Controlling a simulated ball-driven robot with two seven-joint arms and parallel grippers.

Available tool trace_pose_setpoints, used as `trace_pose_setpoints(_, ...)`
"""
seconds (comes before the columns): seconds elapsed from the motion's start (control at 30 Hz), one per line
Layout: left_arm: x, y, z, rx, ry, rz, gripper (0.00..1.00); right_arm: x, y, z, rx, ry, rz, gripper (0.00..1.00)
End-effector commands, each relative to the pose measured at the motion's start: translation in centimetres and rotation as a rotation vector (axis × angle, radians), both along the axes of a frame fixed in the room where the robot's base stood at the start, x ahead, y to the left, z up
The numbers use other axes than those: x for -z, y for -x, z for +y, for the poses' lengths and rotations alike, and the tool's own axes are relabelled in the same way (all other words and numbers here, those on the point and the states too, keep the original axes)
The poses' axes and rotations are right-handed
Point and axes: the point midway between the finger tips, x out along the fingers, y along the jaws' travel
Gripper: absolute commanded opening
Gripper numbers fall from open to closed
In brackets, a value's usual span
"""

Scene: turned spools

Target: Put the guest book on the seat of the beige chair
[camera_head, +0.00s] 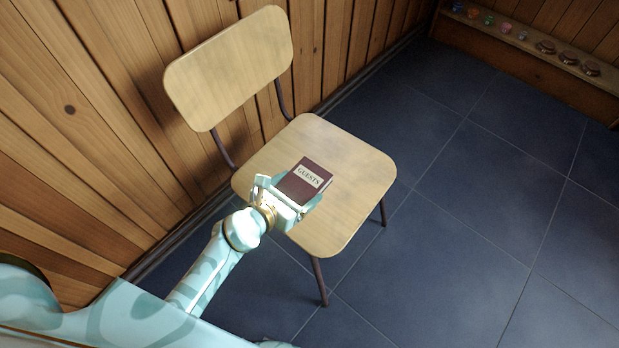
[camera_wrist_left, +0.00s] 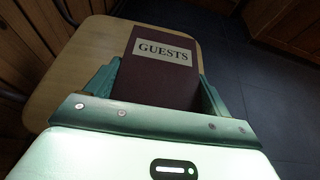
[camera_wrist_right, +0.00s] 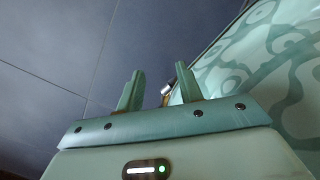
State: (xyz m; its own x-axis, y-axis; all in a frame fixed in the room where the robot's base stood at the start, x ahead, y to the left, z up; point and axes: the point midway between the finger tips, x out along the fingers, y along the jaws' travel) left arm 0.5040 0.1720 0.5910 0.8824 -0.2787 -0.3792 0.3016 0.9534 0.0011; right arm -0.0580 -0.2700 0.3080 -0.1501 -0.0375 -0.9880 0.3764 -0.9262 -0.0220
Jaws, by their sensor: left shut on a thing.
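The guest book (camera_head: 305,181) is dark maroon with a pale label reading GUESTS. It also shows in the left wrist view (camera_wrist_left: 158,78), between the two fingers. My left gripper (camera_head: 298,190) is shut on the book and holds it over the seat of the beige chair (camera_head: 345,160). I cannot tell whether the book touches the seat. The chair has a beige backrest (camera_head: 232,65) and dark metal legs. My right gripper (camera_wrist_right: 157,92) shows only in the right wrist view, its fingers apart with nothing between them.
A wood-plank wall (camera_head: 100,110) runs behind and left of the chair. A low wooden ledge (camera_head: 530,50) with several small coloured items stands at the upper right. The dark tiled floor (camera_head: 460,220) to the right of the chair is clear.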

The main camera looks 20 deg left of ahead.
Motion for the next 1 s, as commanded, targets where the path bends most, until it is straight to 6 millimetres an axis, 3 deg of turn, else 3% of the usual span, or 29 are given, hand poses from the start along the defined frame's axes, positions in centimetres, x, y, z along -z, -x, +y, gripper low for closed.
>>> trace_pose_setpoints(0.03, 1.9, -1.6, 0.4, -0.002, 0.000, 0.006, 0.52, 1.4, 0.1, -0.5, -0.018, 0.008, 0.017, 0.36)
trace_pose_setpoints(0.13, 3.4, -4.5, 1.0, -0.001, 0.000, 0.008, 0.52, 2.5, -0.3, -1.5, -0.057, 0.025, 0.036, 0.36)
trace_pose_setpoints(0.27, 5.1, -6.0, 1.4, 0.000, -0.001, 0.009, 0.52, 2.7, -4.5, -1.4, -0.121, 0.041, 0.011, 0.36)
trace_pose_setpoints(0.4, 5.9, -7.0, 1.6, 0.001, 0.000, 0.005, 0.52, 1.5, -9.1, -1.0, -0.176, 0.062, -0.026, 0.36)
trace_pose_setpoints(0.6, 7.2, -8.2, 1.9, 0.001, 0.000, 0.004, 0.52, -0.8, -14.5, -0.9, -0.240, 0.101, -0.070, 0.36)
trace_pose_setpoints(1.0, 8.5, -9.4, 2.1, 0.000, 0.000, 0.004, 0.52, -4.0, -19.3, -1.1, -0.291, 0.150, -0.114, 0.36)
